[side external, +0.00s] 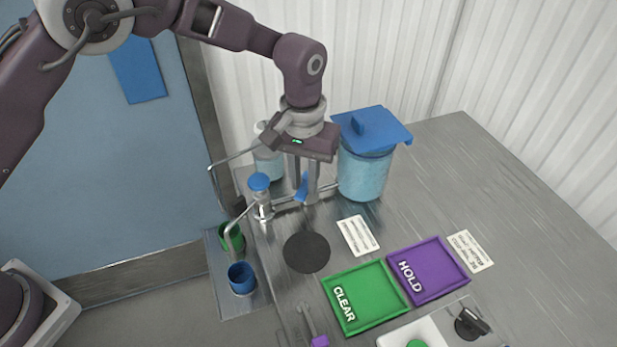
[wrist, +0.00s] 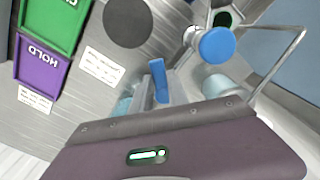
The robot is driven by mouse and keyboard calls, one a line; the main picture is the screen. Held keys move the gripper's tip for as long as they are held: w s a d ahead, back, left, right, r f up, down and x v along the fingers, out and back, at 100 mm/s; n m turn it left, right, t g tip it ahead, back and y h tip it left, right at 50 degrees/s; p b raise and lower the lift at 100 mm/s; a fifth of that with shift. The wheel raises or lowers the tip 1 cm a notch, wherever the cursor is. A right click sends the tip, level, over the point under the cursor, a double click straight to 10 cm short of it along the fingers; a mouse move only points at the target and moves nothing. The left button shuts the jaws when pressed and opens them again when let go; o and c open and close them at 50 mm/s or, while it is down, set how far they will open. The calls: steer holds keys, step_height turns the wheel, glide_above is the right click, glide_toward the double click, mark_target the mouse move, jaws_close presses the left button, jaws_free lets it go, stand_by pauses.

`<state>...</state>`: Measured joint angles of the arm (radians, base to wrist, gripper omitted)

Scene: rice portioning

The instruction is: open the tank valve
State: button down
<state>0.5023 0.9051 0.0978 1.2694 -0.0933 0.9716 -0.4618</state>
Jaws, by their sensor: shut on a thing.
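The tank (side external: 362,175) stands at the back of the steel counter, with pale blue contents and a blue lid. A pipe (side external: 328,187) runs from it to a tap with a round blue top (side external: 258,182); this top also shows in the wrist view (wrist: 217,45). A blue valve lever (side external: 302,187) is on this pipe. My gripper (side external: 305,198) points down over the pipe, shut on the lever. In the wrist view the lever (wrist: 157,72) shows between the two grey fingers (wrist: 160,92). The fingers partly hide the lever and the valve body.
A green cup (side external: 232,240) and a blue cup (side external: 242,279) stand below the tap at the counter's left edge. A second container (side external: 267,163) stands behind my gripper. A green CLEAR tray (side external: 362,297), a purple HOLD tray (side external: 428,272) and a dark disc (side external: 306,252) lie in front.

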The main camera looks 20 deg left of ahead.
steer(key=m, duration=0.2)
steer(key=a+m, duration=0.1)
steer(key=m, duration=0.2)
steer(key=shift+w+a, duration=0.15)
steer(key=shift+a, duration=0.05)
steer(key=shift+w+a+m, duration=0.15)
steer(key=shift+a+m, duration=0.1)
steer(key=shift+m, duration=0.9)
steer(key=shift+w+a+m, duration=0.15)
steer(key=shift+a+m, duration=0.05)
steer(key=shift+m, duration=0.95)
steer(key=c, duration=1.3)
jaws_free()
steer(key=shift+r, duration=0.1)
step_height(320, 180, up, 7)
